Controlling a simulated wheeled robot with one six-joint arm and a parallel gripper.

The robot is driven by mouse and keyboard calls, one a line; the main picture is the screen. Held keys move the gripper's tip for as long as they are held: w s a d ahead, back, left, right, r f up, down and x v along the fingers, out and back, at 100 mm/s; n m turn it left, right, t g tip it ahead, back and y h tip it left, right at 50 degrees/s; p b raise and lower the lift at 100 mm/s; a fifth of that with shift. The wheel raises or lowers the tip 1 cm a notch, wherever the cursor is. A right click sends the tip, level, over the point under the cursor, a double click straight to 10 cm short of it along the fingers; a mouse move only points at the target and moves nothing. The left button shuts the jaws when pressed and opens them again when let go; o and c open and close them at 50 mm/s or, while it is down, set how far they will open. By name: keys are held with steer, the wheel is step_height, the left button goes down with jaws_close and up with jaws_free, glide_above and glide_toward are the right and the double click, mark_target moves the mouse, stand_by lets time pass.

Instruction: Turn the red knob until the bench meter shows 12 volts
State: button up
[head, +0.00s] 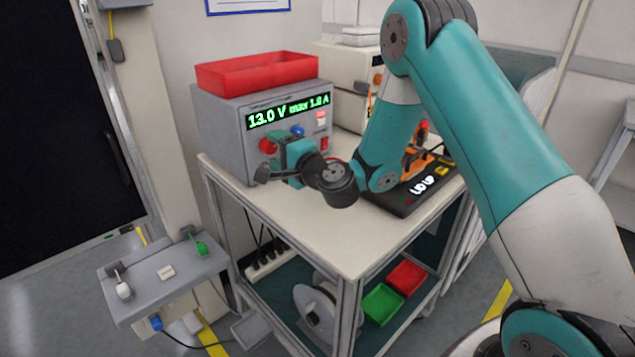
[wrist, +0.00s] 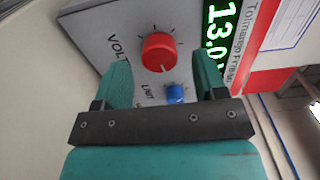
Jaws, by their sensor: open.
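The bench meter (head: 222,135) is a grey box on the trolley top. Its green display (head: 288,113) reads 13.0 V max 1.0 A. The red knob (head: 267,146) is on its front panel, left of a smaller blue knob (head: 297,131). In the wrist view the red knob (wrist: 159,53) lies ahead of my gripper (wrist: 163,80), between the lines of its two fingers. My gripper is open and empty, and the fingers appear apart from the knob. A white mark on the knob points towards the bottom of the wrist view. In the head view my gripper partly hides the panel.
A red tray (head: 257,72) sits on top of the meter. The trolley's front top is clear.

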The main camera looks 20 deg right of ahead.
steer(key=b+v, duration=1)
steer(key=shift+s+f, duration=0.15)
steer(key=shift+f, duration=0.2)
steer(key=shift+s+r+b, duration=0.15)
steer(key=shift+s+b, duration=0.05)
steer(key=shift+b, duration=0.6)
steer(key=b+v, duration=0.2)
steer(key=b, duration=0.1)
steer(key=shift+s+d+b, duration=0.15)
steer(key=shift+b, duration=0.25)
steer(key=shift+s+d+b, duration=0.15)
steer(key=shift+s+b, duration=0.45)
steer(key=shift+b, duration=0.6)
steer(key=shift+s+d+r+b, duration=0.25)
steer(key=shift+s+b, duration=0.35)
steer(key=shift+b, duration=0.3)
steer(key=shift+f, duration=0.1)
